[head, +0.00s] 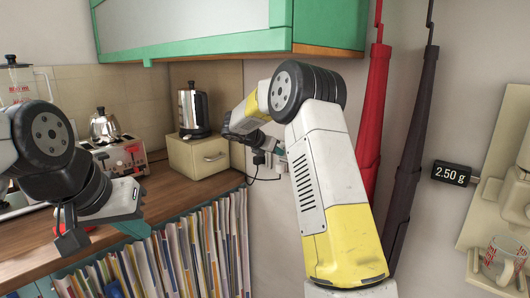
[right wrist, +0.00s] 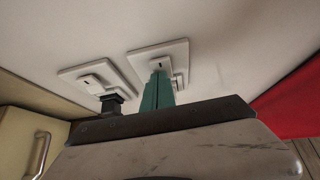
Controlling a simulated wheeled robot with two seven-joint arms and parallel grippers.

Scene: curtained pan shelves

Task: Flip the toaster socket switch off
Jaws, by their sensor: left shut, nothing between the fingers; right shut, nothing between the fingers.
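Two white socket plates are on the wall in the right wrist view. The left plate (right wrist: 88,75) has a white switch and a black plug (right wrist: 112,102). The right plate (right wrist: 150,52) has its lower part partly hidden behind my right gripper (right wrist: 157,82). Its green fingers are shut and empty, their tips at or very near this plate; contact cannot be told. Which socket serves the toaster (head: 125,157) is not clear. The toaster is on the counter at left in the head view. My left gripper (head: 134,228) is shut and empty by the counter's front edge.
A kettle (head: 194,110) stands on a beige box (head: 198,157) left of the sockets. Files (head: 190,250) fill the shelf under the wooden counter (head: 160,190). A green-edged cabinet (head: 230,44) hangs above. Red (head: 373,110) and dark (head: 405,140) closed umbrella-like items hang at right.

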